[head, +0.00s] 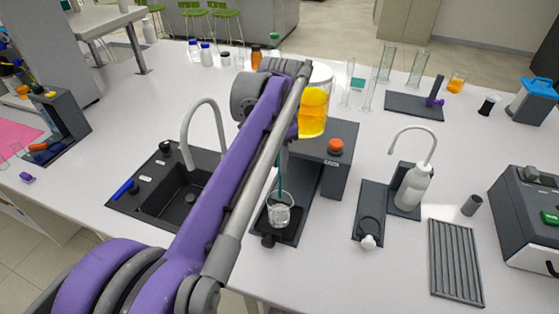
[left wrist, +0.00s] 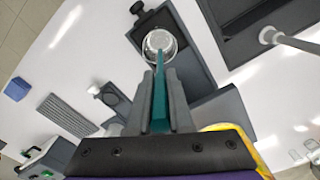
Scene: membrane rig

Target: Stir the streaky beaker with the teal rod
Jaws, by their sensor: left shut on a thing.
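The teal rod (head: 281,177) stands nearly upright in the head view, with its lower end at the mouth of a small clear beaker (head: 279,214). The beaker stands on a dark plate at the front of the rig; its contents look pale and streaks are too small to tell. In the left wrist view, my left gripper (left wrist: 160,104) is shut on the teal rod (left wrist: 159,88), which points at the round beaker (left wrist: 159,44) and overlaps its opening. How deep the tip reaches is hard to tell. My purple arm hides the left gripper in the head view. My right gripper is not in view.
A sink (head: 150,205) with a tall tap lies to the left. A white wash bottle (head: 412,187) and a ribbed dark mat (head: 455,262) are to the right.

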